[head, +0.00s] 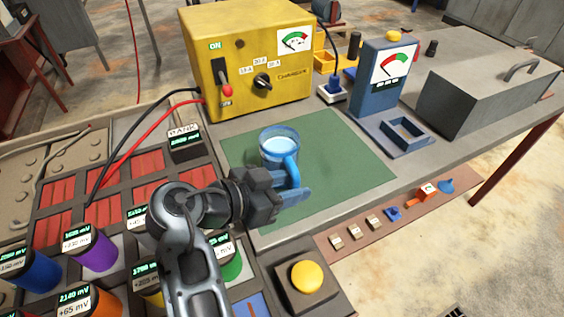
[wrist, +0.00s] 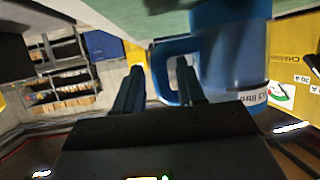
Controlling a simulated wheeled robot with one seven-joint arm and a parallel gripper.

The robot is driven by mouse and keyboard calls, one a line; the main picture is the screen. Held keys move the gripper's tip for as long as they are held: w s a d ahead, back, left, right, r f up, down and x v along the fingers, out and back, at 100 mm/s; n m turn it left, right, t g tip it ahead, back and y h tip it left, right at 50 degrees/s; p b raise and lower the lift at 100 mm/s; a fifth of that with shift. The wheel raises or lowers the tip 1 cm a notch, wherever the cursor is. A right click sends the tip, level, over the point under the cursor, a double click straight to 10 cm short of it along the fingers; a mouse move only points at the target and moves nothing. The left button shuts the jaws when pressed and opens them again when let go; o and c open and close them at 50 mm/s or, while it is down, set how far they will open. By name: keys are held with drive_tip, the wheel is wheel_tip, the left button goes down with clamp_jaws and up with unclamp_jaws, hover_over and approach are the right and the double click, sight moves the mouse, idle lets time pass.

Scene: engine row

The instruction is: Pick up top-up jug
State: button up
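The top-up jug (head: 277,150) is a blue see-through jug with pale liquid, upright on the green mat (head: 345,165). Its handle faces the front right, toward my gripper (head: 297,193). In the wrist view the jug (wrist: 232,50) fills the upper right, with part of a printed label showing. My gripper (wrist: 160,68) is open there, its two blue fingers apart on either side of the handle. I cannot tell whether either finger touches it. The jug's far side is hidden.
A yellow charger box (head: 245,65) stands behind the mat. A blue meter (head: 383,75) and a grey lidded box (head: 485,95) stand to the right. Cells and cables crowd the left. A yellow button (head: 306,277) is in front. The mat's right part is clear.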

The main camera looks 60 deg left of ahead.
clamp_jaws()
drive_tip(key=shift+r, duration=0.25)
idle(0.6)
